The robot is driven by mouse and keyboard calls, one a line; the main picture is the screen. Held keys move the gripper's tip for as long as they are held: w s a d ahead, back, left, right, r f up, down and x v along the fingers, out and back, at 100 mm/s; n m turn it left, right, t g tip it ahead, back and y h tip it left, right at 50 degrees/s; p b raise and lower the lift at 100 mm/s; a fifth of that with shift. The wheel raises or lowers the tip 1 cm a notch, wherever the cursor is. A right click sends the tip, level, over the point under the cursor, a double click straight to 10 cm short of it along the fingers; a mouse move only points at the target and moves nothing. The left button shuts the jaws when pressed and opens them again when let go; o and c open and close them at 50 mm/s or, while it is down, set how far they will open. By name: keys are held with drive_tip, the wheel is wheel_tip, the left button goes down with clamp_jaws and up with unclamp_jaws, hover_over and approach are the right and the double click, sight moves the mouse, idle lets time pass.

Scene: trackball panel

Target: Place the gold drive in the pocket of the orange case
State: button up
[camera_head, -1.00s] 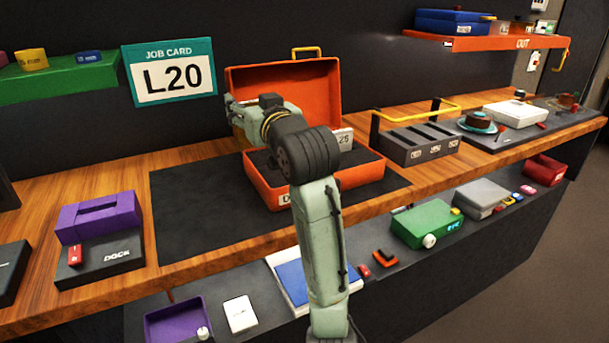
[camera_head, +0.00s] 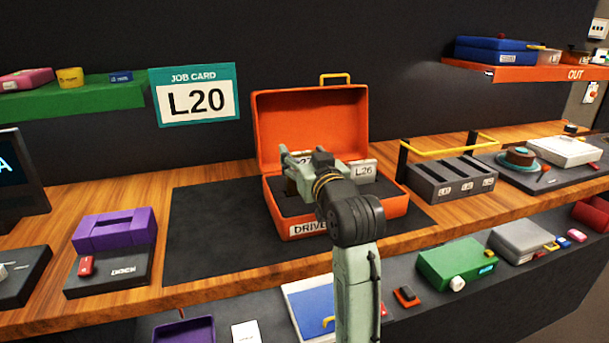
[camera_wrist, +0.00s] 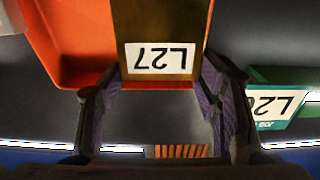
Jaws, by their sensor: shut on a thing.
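The gold drive (camera_wrist: 165,22) is between the fingers of my gripper (camera_wrist: 160,72) in the wrist view. Its white label reads L27 and appears upside down. The orange case (camera_head: 395,208) stands open on the bench, with its lid raised at the back and a DRIVE label on its front. In the head view my gripper (camera_head: 290,160) is over the left part of the case. A grey drive labelled L26 (camera_head: 363,172) stands in the right part of the case. My wrist hides much of the case's dark insert, and I cannot see the pocket clearly.
A teal-edged job card (camera_head: 195,96) reading L20 is on the wall. A dark slotted rack (camera_head: 452,182) with a yellow handle stands right of the case. A purple block on a dock (camera_head: 108,275) is at left. The dark mat (camera_head: 215,235) left of the case is clear.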

drive_tip(key=shift+f, duration=2)
drive_tip(key=shift+f, duration=0.15)
drive_tip(key=o, duration=1.3)
drive_tip(key=shift+r, duration=0.2)
drive_tip(key=b+v, duration=0.2)
drive_tip(key=v, duration=1)
